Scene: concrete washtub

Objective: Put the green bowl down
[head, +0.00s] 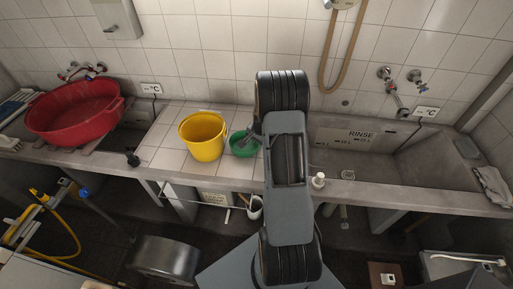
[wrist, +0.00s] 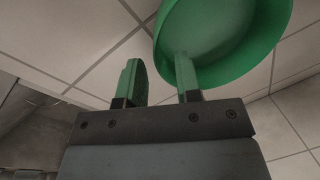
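The green bowl (head: 241,149) is on the tiled counter just right of the yellow bucket in the head view, partly hidden by my arm. It looks upright and appears to rest on the tiles. In the wrist view the bowl (wrist: 225,40) fills the upper right, cut off by the frame edge. My gripper (wrist: 158,65) has its fingers apart, one overlapping the bowl and the other outside its rim, with tile visible between the outer finger and the rim. In the head view my gripper (head: 253,133) is at the bowl's upper right edge.
The yellow bucket (head: 203,136) stands close left of the bowl. A red basin (head: 75,112) sits further left. The tiled wall is behind.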

